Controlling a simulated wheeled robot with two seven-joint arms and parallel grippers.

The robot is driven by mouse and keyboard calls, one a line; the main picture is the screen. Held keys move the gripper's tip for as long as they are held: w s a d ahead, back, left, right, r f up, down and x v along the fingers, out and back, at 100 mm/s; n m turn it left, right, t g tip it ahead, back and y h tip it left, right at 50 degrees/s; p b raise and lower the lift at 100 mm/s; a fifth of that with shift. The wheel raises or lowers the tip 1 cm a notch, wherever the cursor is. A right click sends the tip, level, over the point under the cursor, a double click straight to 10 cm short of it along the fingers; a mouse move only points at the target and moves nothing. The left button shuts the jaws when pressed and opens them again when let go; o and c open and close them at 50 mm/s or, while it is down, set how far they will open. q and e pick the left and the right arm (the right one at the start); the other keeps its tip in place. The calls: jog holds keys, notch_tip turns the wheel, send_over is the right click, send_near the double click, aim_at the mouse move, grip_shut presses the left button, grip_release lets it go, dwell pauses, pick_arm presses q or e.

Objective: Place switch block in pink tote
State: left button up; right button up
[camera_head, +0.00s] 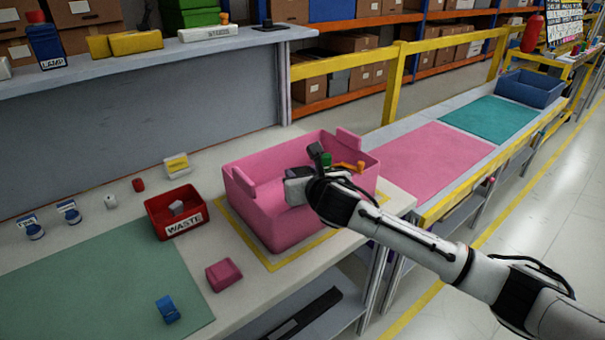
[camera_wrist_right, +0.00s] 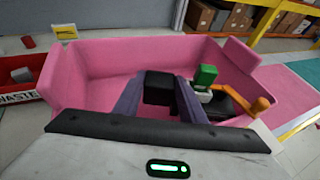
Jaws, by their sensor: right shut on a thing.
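The pink tote (camera_head: 262,205) stands on the bench inside a yellow outline. My right gripper (camera_head: 318,165) is over the tote's near right part. In the right wrist view its two grey fingers (camera_wrist_right: 160,98) are shut on a dark block (camera_wrist_right: 160,86), which I take for the switch block. The block is held above the tote's floor (camera_wrist_right: 112,85). A green piece (camera_wrist_right: 206,76) and an orange-ended black part (camera_wrist_right: 258,106) are in the tote, to the right of the fingers. My left gripper is not in view.
A red waste bin (camera_head: 160,222) with a grey piece stands left of the tote. A pink block (camera_head: 223,274) lies in front, and a blue part (camera_head: 167,309) lies on the green mat (camera_head: 90,285). A conveyor with a pink mat (camera_head: 430,158) runs behind right.

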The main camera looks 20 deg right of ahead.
jog(key=shift+f, duration=0.6)
jog(key=o, duration=1.2)
jog(key=shift+f, duration=0.1)
jog(key=v, duration=0.4)
jog(key=r+v, duration=0.1)
jog(key=v, duration=0.7)
jog(key=shift+a+r, duration=0.1)
jog(key=shift+r, duration=0.2)
